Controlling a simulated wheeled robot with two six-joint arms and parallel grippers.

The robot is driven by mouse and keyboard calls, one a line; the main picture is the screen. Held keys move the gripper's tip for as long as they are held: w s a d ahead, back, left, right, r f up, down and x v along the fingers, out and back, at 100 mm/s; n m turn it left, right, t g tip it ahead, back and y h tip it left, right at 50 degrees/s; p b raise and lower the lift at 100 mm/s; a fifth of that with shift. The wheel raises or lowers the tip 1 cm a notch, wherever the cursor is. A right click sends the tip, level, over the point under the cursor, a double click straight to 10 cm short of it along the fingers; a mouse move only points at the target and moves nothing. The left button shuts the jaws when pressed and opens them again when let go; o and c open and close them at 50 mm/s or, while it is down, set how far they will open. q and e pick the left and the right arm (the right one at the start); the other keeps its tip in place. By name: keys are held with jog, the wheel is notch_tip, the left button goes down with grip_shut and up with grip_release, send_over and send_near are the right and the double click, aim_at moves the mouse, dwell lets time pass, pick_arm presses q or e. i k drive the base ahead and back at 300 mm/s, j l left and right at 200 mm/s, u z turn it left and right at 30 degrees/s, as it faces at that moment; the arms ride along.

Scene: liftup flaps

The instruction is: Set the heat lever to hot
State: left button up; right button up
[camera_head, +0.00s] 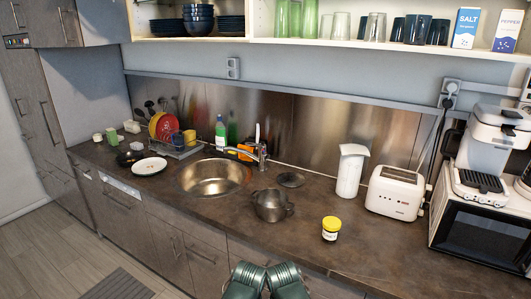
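No hot or cold marking is readable, so I cannot tell for sure which part is the heat lever. A chrome faucet (262,156) stands at the back right of the round sink (214,178); its small handle is too small to read its setting. A white toaster (395,193) on the right has a small lever on its right side. My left gripper (243,281) and my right gripper (287,280) show as dark green parts side by side at the bottom edge, apart from the faucet and toaster. Their fingertips cannot be made out.
A white pitcher (350,171) stands left of the toaster. A microwave (482,238) with a coffee machine (492,155) on top fills the right. A dish rack (183,152) is left of the sink.

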aim_at(267, 155)
jog(key=i+j, duration=0.15)
jog(key=j, duration=0.15)
jog(key=i+j, duration=0.2)
jog(key=j, duration=0.15)
jog(key=i+j+z, duration=0.1)
jog(key=j, duration=0.2)
jog(key=i+j, duration=0.2)
jog(key=j, duration=0.15)
jog(key=i+j, duration=0.15)
jog(key=j, duration=0.15)
jog(key=z, duration=1.35)
